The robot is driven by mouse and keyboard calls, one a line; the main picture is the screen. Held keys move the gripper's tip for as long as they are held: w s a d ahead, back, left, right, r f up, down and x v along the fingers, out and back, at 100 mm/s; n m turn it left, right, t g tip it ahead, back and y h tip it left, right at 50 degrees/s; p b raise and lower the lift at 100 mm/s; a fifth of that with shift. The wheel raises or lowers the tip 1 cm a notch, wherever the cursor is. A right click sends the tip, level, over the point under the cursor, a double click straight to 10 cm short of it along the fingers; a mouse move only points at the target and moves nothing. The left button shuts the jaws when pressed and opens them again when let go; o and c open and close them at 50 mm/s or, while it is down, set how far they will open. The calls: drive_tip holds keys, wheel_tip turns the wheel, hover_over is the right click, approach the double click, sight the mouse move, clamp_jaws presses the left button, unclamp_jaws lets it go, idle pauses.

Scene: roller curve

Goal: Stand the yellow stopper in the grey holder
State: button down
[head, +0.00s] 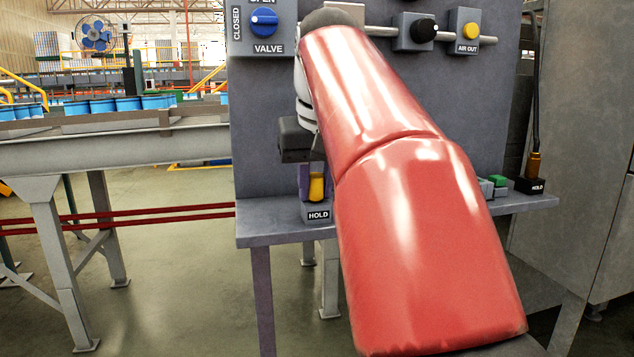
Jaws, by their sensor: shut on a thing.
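The yellow stopper (317,187) is upright between the fingers of my gripper (311,180), left of the middle of the head view. My gripper points down and is shut on the stopper. The grey holder (318,213), marked HOLD, stands directly below at the left front of the grey shelf. The stopper's lower end meets the top of the holder in the picture. I cannot tell whether it is inside the holder or just above it. My red-sleeved arm hides much of the panel and shelf to the right.
Behind is a grey panel with a blue valve knob (264,22), a black knob (423,31) and a yellow AIR OUT button (471,30). A second HOLD block (531,186) with a brass-coloured piece and a green block (498,181) are on the shelf (270,228) at right.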

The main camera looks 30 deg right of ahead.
sight(317, 199)
wheel_tip(317, 199, down, 4)
drive_tip(key=shift+r+g, duration=0.25)
drive_tip(key=shift+g, duration=0.35)
drive_tip(key=c, duration=1.3)
unclamp_jaws()
drive_tip(key=shift+o, duration=0.8)
wheel_tip(317, 199, up, 11)
drive_tip(key=s+t+p, duration=0.1)
drive_tip(key=s+p, duration=0.1)
drive_tip(key=p, duration=0.1)
drive_tip(key=shift+s+a+f, duration=0.15)
drive_tip(key=shift+s+a, duration=0.15)
drive_tip(key=shift+a, duration=0.15)
